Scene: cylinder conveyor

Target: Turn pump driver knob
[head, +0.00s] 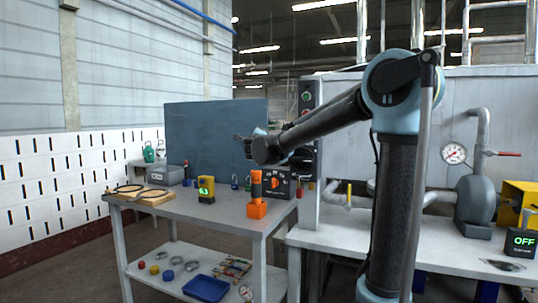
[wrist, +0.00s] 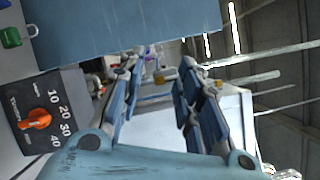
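A dark box (head: 283,192) with an orange dial knob (head: 276,182) stands at the right end of the grey table. In the wrist view the orange knob (wrist: 36,119) sits at the left, beside white numbers from 10 to 40. The lettering beside it is too small to read, so I cannot tell whether this is the pump driver. A black display (head: 521,240) reading OFF stands at the far right; no knob shows clearly on it. My gripper (head: 243,143) is raised above the table, left of the dial box. In the wrist view my gripper (wrist: 162,62) is open and empty, apart from the knob.
An orange upright device (head: 256,208) and a yellow meter (head: 206,190) stand on the grey table (head: 225,218). A dark blue panel (head: 205,125) rises behind. Pipes, a gauge (head: 454,153) and a yellow box (head: 517,195) are at the right.

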